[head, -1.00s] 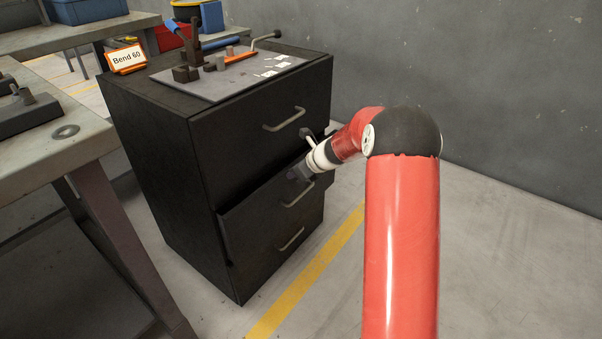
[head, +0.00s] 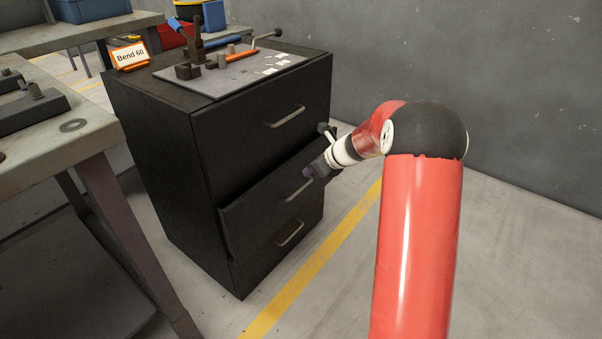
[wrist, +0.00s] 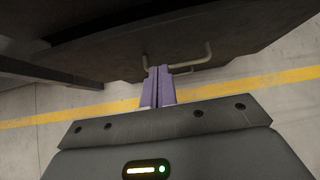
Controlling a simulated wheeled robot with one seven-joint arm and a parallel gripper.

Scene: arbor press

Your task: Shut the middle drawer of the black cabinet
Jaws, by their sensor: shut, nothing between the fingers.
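The black cabinet (head: 165,155) stands at the centre of the head view. Its middle drawer (head: 262,208) stands partly open, its front jutting out past the drawers above and below. The middle drawer's grey handle (head: 299,191) is in view. My gripper (head: 309,172) is at the drawer front, just above and right of that handle. In the wrist view the purple fingers (wrist: 158,86) are together and empty. Their tips are close to a bar handle (wrist: 190,66) on a dark drawer front; I cannot tell whether they touch.
The top drawer (head: 265,135) and bottom drawer (head: 278,246) look shut. A grey board (head: 228,85) with tools lies on the cabinet top. A workbench (head: 50,150) stands close at the left. The floor to the right, past the yellow line (head: 318,262), is clear.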

